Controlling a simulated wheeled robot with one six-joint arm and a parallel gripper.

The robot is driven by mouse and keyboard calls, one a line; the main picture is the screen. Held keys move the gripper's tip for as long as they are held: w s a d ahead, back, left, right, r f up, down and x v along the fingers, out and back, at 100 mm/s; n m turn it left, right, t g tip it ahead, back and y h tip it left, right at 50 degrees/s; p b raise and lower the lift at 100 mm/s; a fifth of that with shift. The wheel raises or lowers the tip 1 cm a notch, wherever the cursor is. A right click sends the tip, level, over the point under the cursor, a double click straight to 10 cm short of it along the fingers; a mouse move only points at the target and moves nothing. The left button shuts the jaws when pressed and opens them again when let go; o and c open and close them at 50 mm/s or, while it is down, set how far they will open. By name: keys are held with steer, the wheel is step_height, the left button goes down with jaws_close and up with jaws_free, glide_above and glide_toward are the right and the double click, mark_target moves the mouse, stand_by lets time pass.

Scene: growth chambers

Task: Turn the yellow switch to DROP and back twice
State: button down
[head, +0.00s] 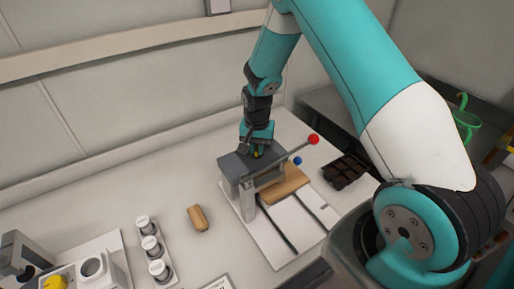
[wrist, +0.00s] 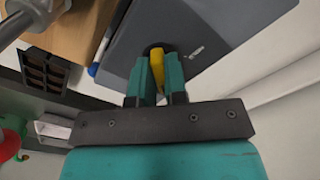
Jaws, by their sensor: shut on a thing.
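The yellow switch (wrist: 157,70) sits on the top of a grey box-like machine (wrist: 195,28). My gripper (wrist: 158,75) is shut on the switch, with one teal finger on each side of it. A dark round base shows around the switch, and a small pale mark lies on the grey top beside it. In the head view my gripper (head: 257,150) points down onto the top of the machine (head: 235,165), and only a bit of yellow shows between the fingers. I cannot read any label, so the switch's setting cannot be told.
A lever with a red ball (head: 313,139) sticks out from the machine, close to my gripper. A blue knob (head: 298,161) and a wooden board (head: 285,186) are below it. A black tray (head: 346,171) lies right; white-capped jars (head: 150,243) and a tan block (head: 197,218) stand left.

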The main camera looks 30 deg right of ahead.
steer(key=n+b, duration=0.2)
steer(key=n, duration=0.1)
steer(key=shift+f+n, duration=0.1)
steer(key=shift+n, duration=0.2)
steer(key=n+b, duration=0.1)
steer(key=n, duration=0.1)
steer(key=n+b, duration=0.1)
steer(key=n, duration=0.2)
steer(key=shift+s+d, duration=0.1)
steer(key=shift+d, duration=0.1)
steer(key=n+b, duration=0.1)
steer(key=n, duration=0.3)
steer(key=shift+d+n, duration=0.1)
steer(key=shift+n, duration=0.3)
steer(key=shift+n+b, duration=0.6)
steer(key=shift+n, duration=1.3)
steer(key=c, duration=1.1)
jaws_free()
steer(key=shift+c, duration=0.2)
steer(key=shift+r, duration=0.2)
